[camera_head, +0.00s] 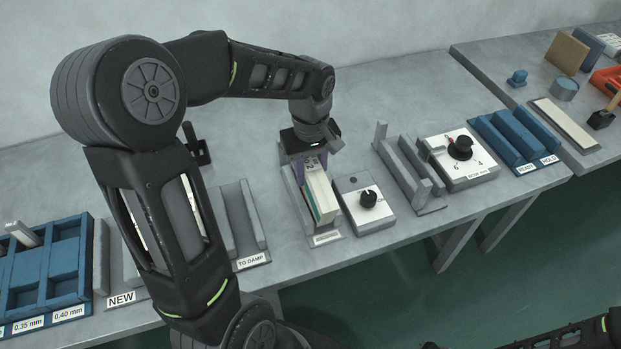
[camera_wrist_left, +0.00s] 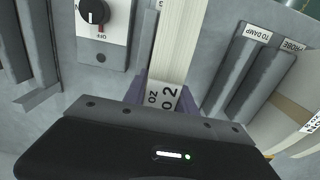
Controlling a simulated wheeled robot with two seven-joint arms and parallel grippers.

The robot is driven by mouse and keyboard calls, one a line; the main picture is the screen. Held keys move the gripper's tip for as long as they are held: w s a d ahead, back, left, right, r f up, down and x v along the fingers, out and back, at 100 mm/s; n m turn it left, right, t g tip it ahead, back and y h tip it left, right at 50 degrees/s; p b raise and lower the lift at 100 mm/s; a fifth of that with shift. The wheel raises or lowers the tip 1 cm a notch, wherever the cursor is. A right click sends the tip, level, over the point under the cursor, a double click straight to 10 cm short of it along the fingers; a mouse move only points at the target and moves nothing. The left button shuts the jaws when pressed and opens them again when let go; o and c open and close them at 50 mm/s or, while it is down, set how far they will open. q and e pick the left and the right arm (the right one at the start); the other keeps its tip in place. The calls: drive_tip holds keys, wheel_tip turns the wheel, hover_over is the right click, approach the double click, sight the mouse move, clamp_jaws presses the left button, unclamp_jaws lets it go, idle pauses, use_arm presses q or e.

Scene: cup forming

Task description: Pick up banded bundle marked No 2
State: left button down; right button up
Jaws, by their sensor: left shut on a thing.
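The banded bundle marked No 2 (camera_head: 320,195) is a cream stack with a green edge and a white label band. It lies in a narrow grey holder (camera_head: 327,238) near the middle of the bench. My left gripper (camera_head: 311,162) is above its far end, with its purple fingers shut on the banded part. In the left wrist view the bundle (camera_wrist_left: 181,45) runs away from the gripper (camera_wrist_left: 163,97), and its No 2 label shows between the fingers. I cannot tell whether the bundle is clear of the holder floor. My right gripper is out of view.
A box with a black knob (camera_head: 368,199) stands close to the right of the bundle. The TO DAMP rack (camera_head: 250,240) is to the left. Farther right are a grey rack (camera_head: 408,175), a dial box (camera_head: 460,155) and a blue tray (camera_head: 515,135).

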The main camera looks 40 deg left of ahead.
use_arm(q)
wheel_tip(320, 180, up, 8)
drive_tip(key=shift+f, duration=0.25)
